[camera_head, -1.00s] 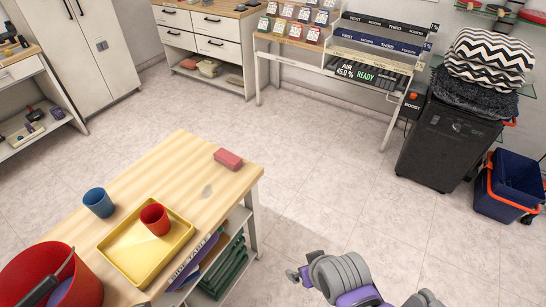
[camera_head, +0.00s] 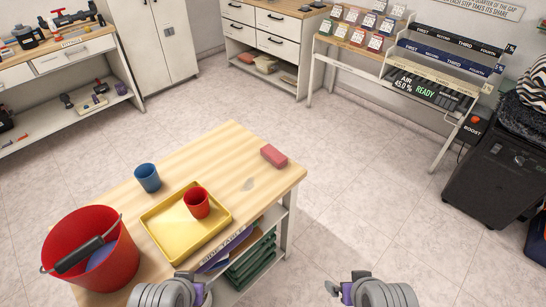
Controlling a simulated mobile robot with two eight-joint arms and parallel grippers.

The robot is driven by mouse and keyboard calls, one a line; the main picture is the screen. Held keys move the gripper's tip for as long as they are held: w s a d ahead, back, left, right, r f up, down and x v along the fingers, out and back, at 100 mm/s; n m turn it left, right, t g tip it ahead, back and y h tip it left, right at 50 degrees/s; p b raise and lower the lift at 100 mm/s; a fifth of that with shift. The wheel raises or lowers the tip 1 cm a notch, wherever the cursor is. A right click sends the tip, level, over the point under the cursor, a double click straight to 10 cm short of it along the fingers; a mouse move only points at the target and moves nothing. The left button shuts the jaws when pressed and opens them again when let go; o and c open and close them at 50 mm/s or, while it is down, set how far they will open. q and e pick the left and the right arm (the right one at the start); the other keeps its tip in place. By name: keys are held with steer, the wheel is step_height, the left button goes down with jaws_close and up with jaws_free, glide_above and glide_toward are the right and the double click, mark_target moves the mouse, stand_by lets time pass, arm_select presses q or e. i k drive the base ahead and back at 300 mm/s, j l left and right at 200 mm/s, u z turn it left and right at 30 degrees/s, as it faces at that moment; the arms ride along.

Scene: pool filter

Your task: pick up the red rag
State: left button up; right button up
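A small red, block-shaped item (camera_head: 274,156) lies near the far right corner of the wooden side table (camera_head: 225,155). It may be the folded red rag; its cloth texture is too small to tell. My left gripper (camera_head: 203,291) is at the bottom edge of the view, by the table's near side and well short of the red item. My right gripper (camera_head: 338,290) is at the bottom, over the floor right of the table. Both grippers are small and partly cut off, so their openings are unclear. Nothing shows held in either.
The table also bears a yellow tray (camera_head: 170,249) with a red cup (camera_head: 197,203) in it, a blue cup (camera_head: 147,178) and a red bucket (camera_head: 95,252). Green items sit on its lower shelf. Benches and a black bin (camera_head: 495,182) stand behind. The floor between is clear.

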mark_target(271, 155)
steer(key=i+l+u, duration=0.2)
steer(key=u, duration=0.2)
steer(key=i+l+u, duration=0.3)
steer(key=u, duration=0.15)
steer(key=i+l+u, duration=0.25)
steer(key=l+u, duration=0.15)
